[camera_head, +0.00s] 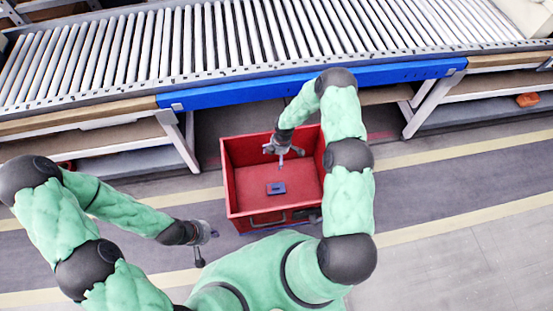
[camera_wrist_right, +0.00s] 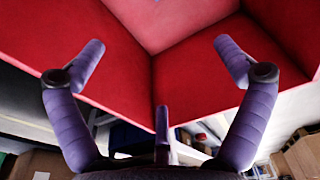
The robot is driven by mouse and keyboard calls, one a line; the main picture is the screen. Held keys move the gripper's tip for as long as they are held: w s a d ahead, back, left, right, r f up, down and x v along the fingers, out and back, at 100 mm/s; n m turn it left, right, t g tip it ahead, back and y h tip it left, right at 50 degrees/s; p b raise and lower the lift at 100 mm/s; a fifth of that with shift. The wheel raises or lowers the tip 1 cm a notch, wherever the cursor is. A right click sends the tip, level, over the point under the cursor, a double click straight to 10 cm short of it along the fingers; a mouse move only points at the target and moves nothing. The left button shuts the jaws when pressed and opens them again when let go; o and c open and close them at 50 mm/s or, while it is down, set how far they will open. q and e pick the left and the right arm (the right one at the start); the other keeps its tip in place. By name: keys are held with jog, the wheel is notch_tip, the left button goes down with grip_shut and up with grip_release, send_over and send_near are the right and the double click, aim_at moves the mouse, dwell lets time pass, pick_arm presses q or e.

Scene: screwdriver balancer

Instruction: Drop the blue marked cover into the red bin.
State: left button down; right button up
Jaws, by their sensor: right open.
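The red bin (camera_head: 231,190) stands on the floor in front of the conveyor. A small flat blue piece with a darker mark, which looks like the blue marked cover (camera_head: 277,188), lies on the bin's floor. My right gripper (camera_head: 281,158) is over the bin's inside, behind and apart from the blue piece, open and empty. In the right wrist view the fingers of my right gripper (camera_wrist_right: 155,62) are spread, with the red walls of the bin (camera_wrist_right: 208,60) beyond them. My left gripper (camera_head: 208,249) is left of the bin, its fingers apart with nothing between them.
A roller conveyor (camera_head: 240,38) with a blue front beam (camera_head: 310,86) runs across behind the bin. Shelves (camera_head: 120,145) are under it on both sides. An orange object (camera_head: 527,100) lies on the right shelf. The floor to the right (camera_head: 450,190) is clear.

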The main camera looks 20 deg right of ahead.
notch_tip(320, 180, up, 8)
jog(key=shift+s+d, duration=0.15)
jog(key=shift+d, duration=0.3)
jog(key=shift+r, duration=0.1)
jog(key=s+a+m+y, duration=0.1)
jog(key=s+a+m, duration=0.7)
jog(key=s, duration=0.3)
jog(key=s+a+m+y, duration=0.1)
jog(key=s+a+m, duration=0.7)
jog(key=s, duration=0.3)
jog(key=shift+s+a+r+m+y, duration=0.3)
jog(key=shift+r+m, duration=0.15)
jog(key=shift+m, duration=0.25)
